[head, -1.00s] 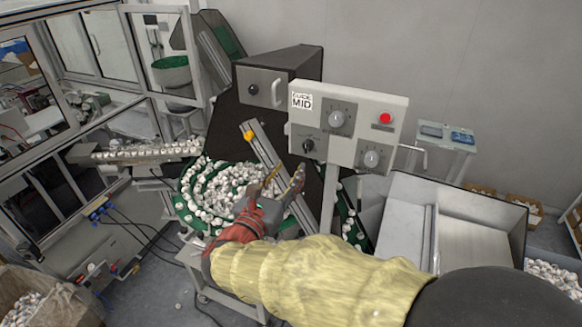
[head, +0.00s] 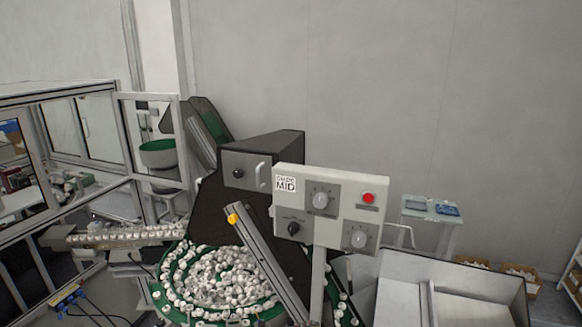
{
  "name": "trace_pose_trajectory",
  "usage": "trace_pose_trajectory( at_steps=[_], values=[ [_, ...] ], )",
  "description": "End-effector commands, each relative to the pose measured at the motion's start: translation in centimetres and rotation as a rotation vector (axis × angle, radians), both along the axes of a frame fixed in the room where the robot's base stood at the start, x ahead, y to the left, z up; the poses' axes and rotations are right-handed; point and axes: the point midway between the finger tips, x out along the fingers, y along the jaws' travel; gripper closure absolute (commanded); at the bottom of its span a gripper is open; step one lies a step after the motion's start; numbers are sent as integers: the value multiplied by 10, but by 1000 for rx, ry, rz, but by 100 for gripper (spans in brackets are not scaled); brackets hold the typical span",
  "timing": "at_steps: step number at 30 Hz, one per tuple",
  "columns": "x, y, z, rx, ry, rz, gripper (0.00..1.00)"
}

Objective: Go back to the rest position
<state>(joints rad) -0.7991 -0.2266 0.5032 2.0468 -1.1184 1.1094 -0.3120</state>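My gripper and arm are not clearly visible in the head view now.
A dark hopper housing (head: 265,160) stands behind the panel. A framed glass enclosure (head: 85,140) fills the left. A pale open bin (head: 400,290) is at the lower right, with a small stand (head: 432,226) behind it. Cardboard boxes (head: 520,276) lie by the wall.

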Motion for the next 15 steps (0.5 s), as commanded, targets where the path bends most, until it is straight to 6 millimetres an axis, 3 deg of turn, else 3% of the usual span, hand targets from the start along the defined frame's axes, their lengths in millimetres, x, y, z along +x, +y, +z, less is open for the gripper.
trace_pose_trajectory(
  at_steps=[1,6,9,15],
  values=[
    [-18,-18,-25,112,13,-111,62],
    [-81,-51,-83,497,36,-508,62],
    [-109,-58,-108,695,27,-710,62],
    [-143,-63,-144,1031,-23,-1030,62]
  ],
)
